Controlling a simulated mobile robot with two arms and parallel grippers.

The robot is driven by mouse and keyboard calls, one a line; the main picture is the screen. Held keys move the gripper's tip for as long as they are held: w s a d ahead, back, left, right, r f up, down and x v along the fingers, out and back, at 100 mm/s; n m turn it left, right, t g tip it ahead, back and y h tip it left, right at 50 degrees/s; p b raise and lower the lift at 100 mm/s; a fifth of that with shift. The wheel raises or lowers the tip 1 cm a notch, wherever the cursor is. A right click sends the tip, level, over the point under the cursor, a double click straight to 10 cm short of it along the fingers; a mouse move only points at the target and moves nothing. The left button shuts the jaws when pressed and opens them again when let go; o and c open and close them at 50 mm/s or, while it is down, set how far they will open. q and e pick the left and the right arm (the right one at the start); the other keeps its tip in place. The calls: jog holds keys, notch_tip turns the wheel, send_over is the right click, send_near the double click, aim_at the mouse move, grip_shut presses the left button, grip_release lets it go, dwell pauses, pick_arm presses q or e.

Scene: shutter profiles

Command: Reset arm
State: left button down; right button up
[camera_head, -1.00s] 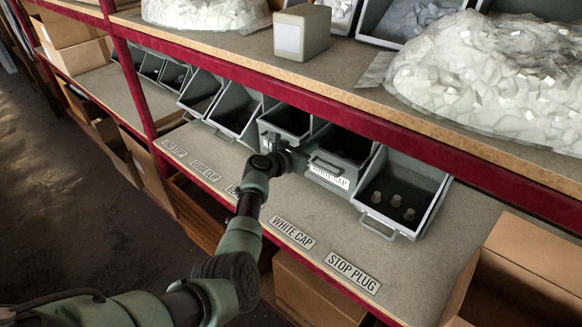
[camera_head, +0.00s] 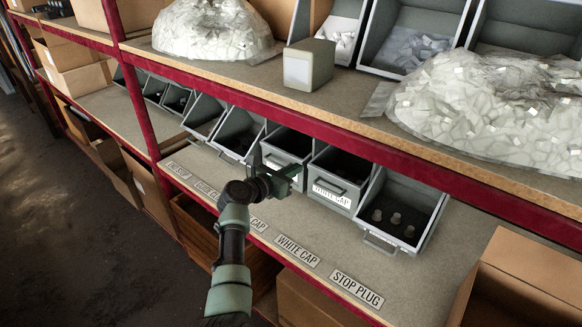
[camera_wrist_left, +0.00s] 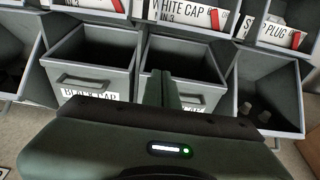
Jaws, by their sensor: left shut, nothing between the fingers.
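My left gripper (camera_head: 290,178) is in front of the row of grey bins on the lower shelf. Its two fingers (camera_wrist_left: 160,92) are together and empty in the left wrist view, over the front of the white cap bin (camera_head: 333,193) as seen there. The black cap bin (camera_wrist_left: 92,72) stands to the left of the fingers in that view. The insides of both bins are dark, and their contents cannot be made out. The stop plug bin (camera_head: 412,234) on the right holds a few light plugs (camera_head: 395,219). My right gripper is not in view.
A red-edged upper shelf (camera_head: 400,158) overhangs the bins. It carries a grey box (camera_head: 309,65) and a clear bag of white pieces (camera_head: 490,105). Labels such as WHITE CAP (camera_head: 297,251) line the lower shelf edge. An open cardboard box (camera_head: 530,270) stands at lower right.

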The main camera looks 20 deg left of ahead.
pick_arm(q)
jog(key=shift+s+a+r, duration=0.1)
jog(key=shift+s+r, duration=0.35)
jog(key=shift+s, duration=0.1)
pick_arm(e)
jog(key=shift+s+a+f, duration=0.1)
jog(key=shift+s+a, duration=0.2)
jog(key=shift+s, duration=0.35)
